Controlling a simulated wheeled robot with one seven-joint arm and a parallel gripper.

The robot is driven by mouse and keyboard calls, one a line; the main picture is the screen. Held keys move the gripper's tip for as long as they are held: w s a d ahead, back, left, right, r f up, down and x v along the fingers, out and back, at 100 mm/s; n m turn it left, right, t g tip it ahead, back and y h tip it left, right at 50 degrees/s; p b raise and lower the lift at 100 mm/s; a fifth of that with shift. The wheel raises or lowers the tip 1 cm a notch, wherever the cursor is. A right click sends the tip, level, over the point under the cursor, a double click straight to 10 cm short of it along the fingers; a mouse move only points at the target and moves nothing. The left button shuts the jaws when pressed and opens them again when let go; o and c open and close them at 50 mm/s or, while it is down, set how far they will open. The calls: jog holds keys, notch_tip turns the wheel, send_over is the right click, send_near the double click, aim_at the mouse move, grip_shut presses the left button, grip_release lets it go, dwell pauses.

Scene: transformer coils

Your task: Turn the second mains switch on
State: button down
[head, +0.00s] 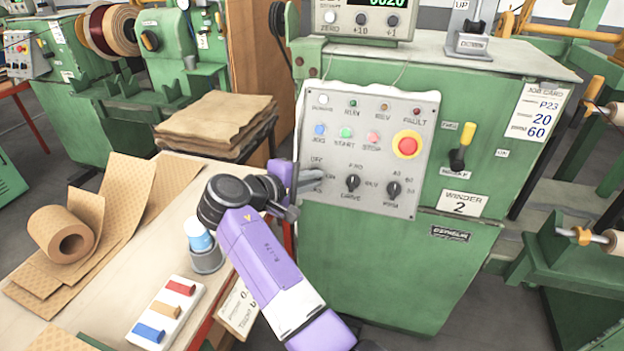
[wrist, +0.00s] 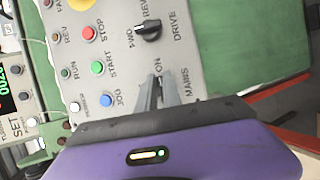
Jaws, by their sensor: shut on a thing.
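The grey control panel (head: 370,150) is on the front of the green machine with the plate "WINDER 2" (head: 460,204). Its mains switch is at the lower left of the panel, by the OFF and ON marks, and is mostly hidden by my fingers. My gripper (head: 306,179) reaches it from the left. In the wrist view my gripper (wrist: 161,84) is shut on the mains switch, between the words ON and MAINS. I cannot clearly tell which mark the knob points at. The black drive knob (head: 353,183) is just to the right.
A red stop button (head: 407,145) and another black knob (head: 393,188) share the panel. A yellow-handled lever (head: 463,145) is farther right. A workbench (head: 120,262) with a paper roll (head: 68,232) and a coloured-block tray (head: 166,312) stands at left, close to my arm.

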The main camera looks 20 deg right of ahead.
jog(key=c, duration=1.5)
grip_release()
jog(key=v, duration=0.7)
jog(key=shift+s+a, duration=0.25)
jog(key=shift+a, duration=0.05)
